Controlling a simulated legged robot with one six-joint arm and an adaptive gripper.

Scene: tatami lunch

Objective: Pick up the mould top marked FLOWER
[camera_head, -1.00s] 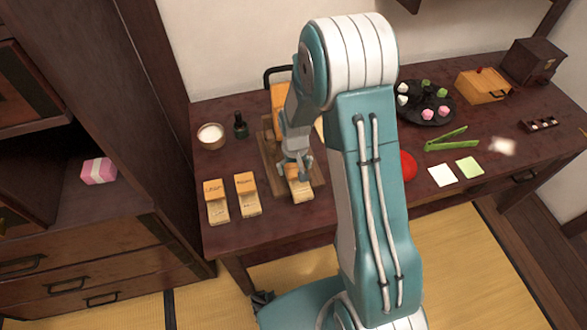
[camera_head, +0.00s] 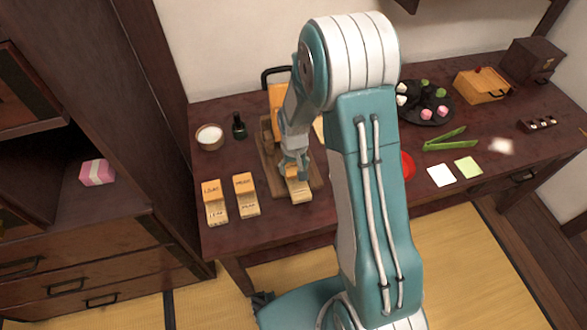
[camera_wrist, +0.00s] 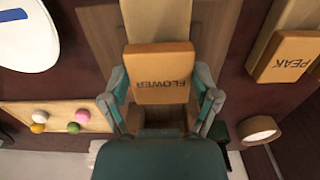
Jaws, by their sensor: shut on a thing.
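The mould top marked FLOWER (camera_wrist: 160,76) is an orange wooden block, its lettering upside down in the wrist view. My gripper (camera_wrist: 164,98) is shut on it, with a finger at each side. A paler wooden mould base (camera_wrist: 155,18) lies beyond it in that view. In the head view my gripper (camera_head: 293,173) is low over the brown board (camera_head: 268,178), and only a little of the orange top shows. The pale base (camera_head: 300,190) shows just in front. I cannot tell whether the top is clear of its base.
Two similar moulds (camera_head: 212,188) (camera_head: 244,182) stand left of the board; the top marked PEAK (camera_wrist: 292,56) is at right in the wrist view. A cup of white stuff (camera_head: 209,136) and a dark bottle (camera_head: 240,127) stand behind. Green tongs (camera_head: 445,141) lie at right.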

